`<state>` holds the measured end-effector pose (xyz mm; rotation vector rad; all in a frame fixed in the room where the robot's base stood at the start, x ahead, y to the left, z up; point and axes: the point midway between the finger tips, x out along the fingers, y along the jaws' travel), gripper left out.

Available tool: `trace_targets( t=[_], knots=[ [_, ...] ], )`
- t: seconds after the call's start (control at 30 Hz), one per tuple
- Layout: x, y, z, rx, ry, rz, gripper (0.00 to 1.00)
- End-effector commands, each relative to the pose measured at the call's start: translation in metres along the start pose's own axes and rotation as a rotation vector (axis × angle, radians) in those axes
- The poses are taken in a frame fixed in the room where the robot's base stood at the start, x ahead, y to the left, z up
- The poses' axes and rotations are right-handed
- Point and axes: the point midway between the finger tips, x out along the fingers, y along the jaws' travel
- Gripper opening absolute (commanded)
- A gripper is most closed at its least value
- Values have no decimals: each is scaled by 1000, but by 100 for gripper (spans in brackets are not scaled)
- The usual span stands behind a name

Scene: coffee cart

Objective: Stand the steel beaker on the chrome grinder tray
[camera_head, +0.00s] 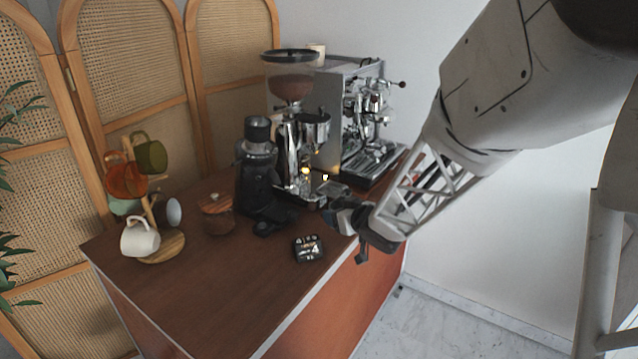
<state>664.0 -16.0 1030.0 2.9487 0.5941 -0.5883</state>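The chrome grinder (291,140) stands at the back of the brown cart top, with a bean hopper on top. Its tray (300,197) is low at its front, small in view and partly hidden by dark shapes around it. My gripper (345,222) is at the cart's right edge, to the right of and in front of the tray. A small grey metallic shape shows at its fingers; I cannot tell whether it is the steel beaker or part of the gripper. I cannot make out the beaker clearly elsewhere. The finger opening is too small and dark to judge.
A black grinder (257,170) stands left of the chrome one. The espresso machine (352,120) is behind my gripper. A wooden-lidded jar (217,213), a small black tray (308,248) and a mug tree (160,246) with several mugs stand nearby. The front cart top is clear.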

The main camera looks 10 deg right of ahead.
Motion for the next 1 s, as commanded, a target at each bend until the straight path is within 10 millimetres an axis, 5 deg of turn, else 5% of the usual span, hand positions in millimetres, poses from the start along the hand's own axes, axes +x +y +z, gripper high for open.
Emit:
trace_targets(
  t=[0.4, 1.0],
  knots=[
    [31, 29, -32, -93, 1, -223, 33],
    [41, 50, -39, -148, 1, -361, 33]
  ],
)
